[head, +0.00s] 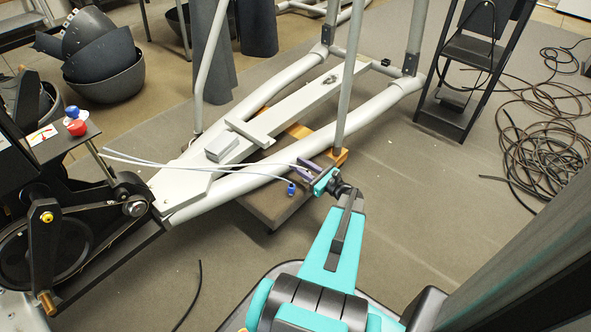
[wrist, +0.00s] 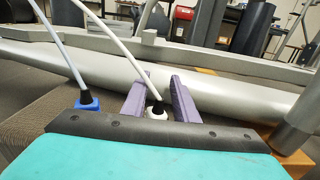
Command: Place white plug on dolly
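The white plug (wrist: 157,112) shows low in the wrist view, between the two purple fingers of my gripper (wrist: 165,85), with its white cable rising up and left. A gap shows between it and the right finger; contact with the left finger is unclear. The fingers stand apart. In the head view my gripper (head: 312,171) is low over the dolly (head: 268,208), which lies beneath the machine's grey tube frame. The white plug is hard to make out there.
A blue plug (head: 291,188) sits on the dolly left of my gripper, also visible in the wrist view (wrist: 87,100). The grey frame tube (head: 260,178) runs just behind. An upright post (head: 347,100) stands close on the right. Black cables (head: 540,150) lie coiled at far right.

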